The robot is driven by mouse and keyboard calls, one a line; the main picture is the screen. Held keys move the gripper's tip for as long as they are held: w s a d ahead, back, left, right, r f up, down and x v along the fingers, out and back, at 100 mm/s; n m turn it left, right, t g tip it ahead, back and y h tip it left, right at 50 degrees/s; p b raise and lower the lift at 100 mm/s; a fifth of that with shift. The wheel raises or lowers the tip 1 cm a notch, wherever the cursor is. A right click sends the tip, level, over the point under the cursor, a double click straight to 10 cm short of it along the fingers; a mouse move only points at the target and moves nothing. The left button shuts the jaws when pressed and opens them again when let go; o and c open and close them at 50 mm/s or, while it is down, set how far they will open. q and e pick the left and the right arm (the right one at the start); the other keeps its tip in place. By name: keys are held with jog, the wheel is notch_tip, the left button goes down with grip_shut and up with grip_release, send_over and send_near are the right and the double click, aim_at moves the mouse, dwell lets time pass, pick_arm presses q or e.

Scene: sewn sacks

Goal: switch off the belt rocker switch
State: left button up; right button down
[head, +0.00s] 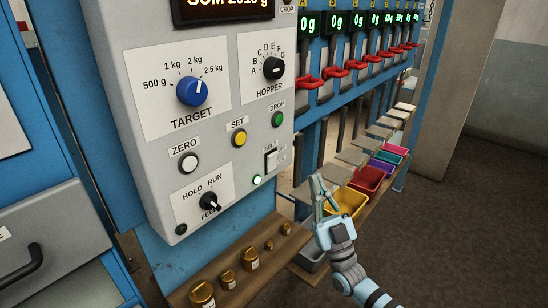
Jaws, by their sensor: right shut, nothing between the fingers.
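The belt rocker switch (271,160) is a small pale rocker under the word BELT, at the lower right of the grey control panel (150,95). Its exact tilt is too small to tell. A small lamp (257,180) below it glows white-green. My right gripper (317,184) is shut and empty, its fingers pointing up. In the picture it is to the right of the rocker and a little below it, apart from the panel. My left gripper is out of view.
The green DROP button (278,119), yellow SET button (239,138) and HOLD/RUN knob (210,201) are close to the rocker. Brass weights (250,259) stand on a wooden shelf below. Coloured bins, one yellow (351,202), sit behind my right gripper.

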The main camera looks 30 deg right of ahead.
aim_at(273, 163)
jog(key=w+a+r+b, duration=0.1)
jog(key=w+a+b, duration=0.1)
jog(key=w+b, duration=0.3)
jog(key=shift+w+a, duration=0.25)
jog(key=shift+w, duration=1.45)
jog(key=shift+w+a+b, duration=0.15)
jog(key=shift+w+b, duration=0.15)
jog(key=shift+w, duration=0.1)
jog(key=shift+w+a+r, duration=0.1)
jog(key=shift+w, duration=0.25)
dwell(0.7)
